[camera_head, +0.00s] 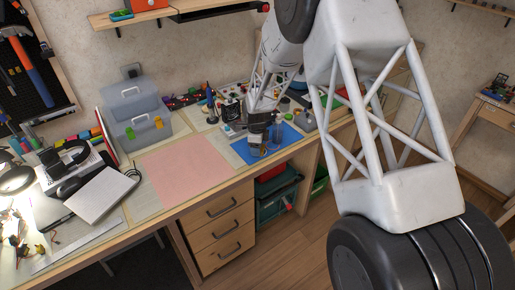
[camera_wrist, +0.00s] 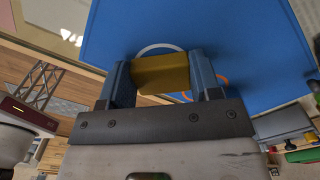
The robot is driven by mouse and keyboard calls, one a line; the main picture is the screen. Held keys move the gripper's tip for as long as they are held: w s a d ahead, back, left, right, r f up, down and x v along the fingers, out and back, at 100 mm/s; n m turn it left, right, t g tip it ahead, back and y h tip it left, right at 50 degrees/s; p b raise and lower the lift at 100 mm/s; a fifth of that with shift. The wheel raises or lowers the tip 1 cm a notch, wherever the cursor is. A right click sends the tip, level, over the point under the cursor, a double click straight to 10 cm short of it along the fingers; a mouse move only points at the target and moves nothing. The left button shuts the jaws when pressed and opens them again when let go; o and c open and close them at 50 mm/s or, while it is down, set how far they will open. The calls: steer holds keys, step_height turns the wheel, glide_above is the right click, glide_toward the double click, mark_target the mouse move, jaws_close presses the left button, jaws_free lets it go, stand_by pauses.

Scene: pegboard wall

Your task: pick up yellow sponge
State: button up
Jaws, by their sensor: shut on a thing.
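The yellow sponge (camera_wrist: 162,73) is between the two fingers of my gripper (camera_wrist: 160,78) in the wrist view. Both fingers touch its sides, and the gripper is shut on it. Behind it is the blue mat (camera_wrist: 250,35), with part of a white ring and an orange ring showing on it. In the head view my gripper (camera_head: 262,148) is low over the blue mat (camera_head: 239,151) on the workbench. The sponge is too small and covered there to make out clearly. I cannot tell whether it is clear of the mat.
A pink mat (camera_head: 185,168) lies left of the blue mat with bare surface around it. Grey cases (camera_head: 135,110) stand at the back. Small bottles and parts crowd the bench beyond my gripper. A laptop (camera_head: 102,194) and headphones are at left. Drawers (camera_head: 222,225) are below.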

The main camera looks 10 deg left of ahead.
steer(key=shift+r, duration=0.75)
step_height(320, 180, up, 2)
steer(key=s+d, duration=0.3)
steer(key=s, duration=0.4)
steer(key=s+d+r, duration=0.1)
steer(key=s+d, duration=0.2)
steer(key=s, duration=0.4)
steer(key=shift+s+r, duration=0.2)
steer(key=shift+s, duration=0.2)
steer(key=shift+w+d, duration=0.1)
steer(key=shift+d, duration=0.05)
steer(key=w+d+f+n, duration=0.5)
steer(key=d+f+n, duration=0.1)
steer(key=d+f, duration=0.2)
steer(key=w+d+f+n, duration=0.5)
steer(key=d+f+n, duration=0.1)
steer(key=d+f, duration=0.3)
steer(key=w+d+f+n, duration=0.5)
steer(key=d+f+n, duration=0.1)
steer(key=d+f, duration=0.3)
steer(key=shift+w+d+f, duration=0.15)
steer(key=shift+w+d, duration=0.05)
steer(key=shift+w, duration=0.15)
